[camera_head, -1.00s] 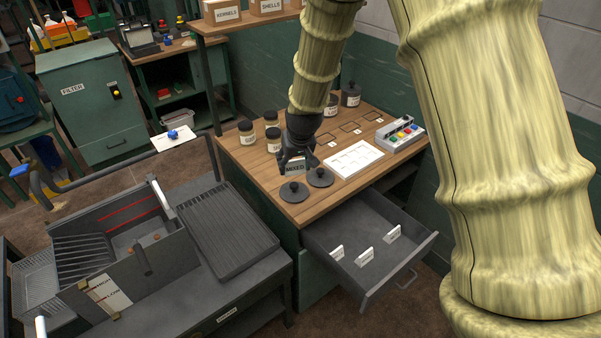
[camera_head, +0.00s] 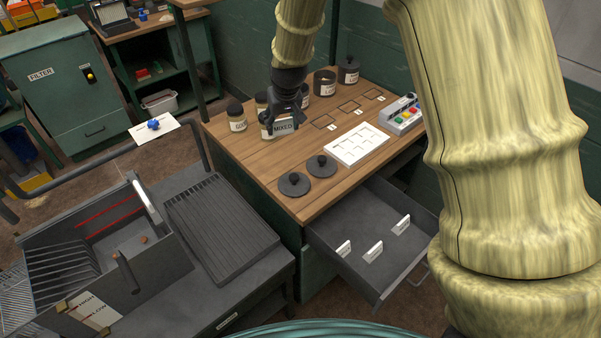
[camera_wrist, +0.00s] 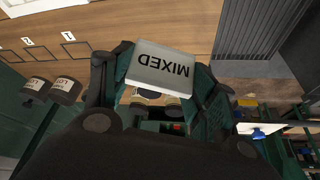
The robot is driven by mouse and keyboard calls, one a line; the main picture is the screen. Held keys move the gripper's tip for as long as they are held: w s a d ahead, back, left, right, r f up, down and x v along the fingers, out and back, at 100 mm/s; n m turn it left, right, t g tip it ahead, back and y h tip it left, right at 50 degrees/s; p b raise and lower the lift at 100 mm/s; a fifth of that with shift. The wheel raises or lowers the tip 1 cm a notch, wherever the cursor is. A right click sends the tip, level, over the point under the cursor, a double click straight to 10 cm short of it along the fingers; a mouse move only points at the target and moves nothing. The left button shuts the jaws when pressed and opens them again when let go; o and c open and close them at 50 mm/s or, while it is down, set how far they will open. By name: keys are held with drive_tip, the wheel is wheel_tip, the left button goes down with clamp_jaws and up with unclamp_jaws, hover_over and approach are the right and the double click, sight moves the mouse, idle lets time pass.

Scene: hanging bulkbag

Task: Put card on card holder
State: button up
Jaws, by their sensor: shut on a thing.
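My gripper (camera_head: 284,112) is shut on a pale card marked MIXED (camera_head: 281,127). In the wrist view the card (camera_wrist: 160,68) sits between the fingers, its lettering upside down. The gripper holds it above the wooden table (camera_head: 262,166), in front of some dark-lidded jars, partly hiding them. A white tray with square recesses (camera_head: 357,145) lies on the table. I cannot tell which thing is the card holder.
Two dark lids (camera_head: 294,184) lie at the table's front left. A labelled jar (camera_head: 236,117) stands left of my gripper. Numbered black outlines (camera_head: 350,106) and a box with coloured buttons (camera_head: 401,115) are to the right. A grill (camera_head: 105,245) stands at left.

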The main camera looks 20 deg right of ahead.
sight(282, 133)
drive_tip(key=b+x, duration=0.2)
drive_tip(key=s+b+x, duration=0.1)
drive_tip(key=b+x, duration=0.1)
drive_tip(key=x, duration=0.1)
drive_tip(key=shift+s+f, duration=0.1)
drive_tip(key=shift+f, duration=0.1)
drive_tip(key=shift+f+p, duration=1.3)
drive_tip(key=shift+f, duration=3.7)
drive_tip(key=shift+f, duration=0.15)
drive_tip(key=o, duration=0.7)
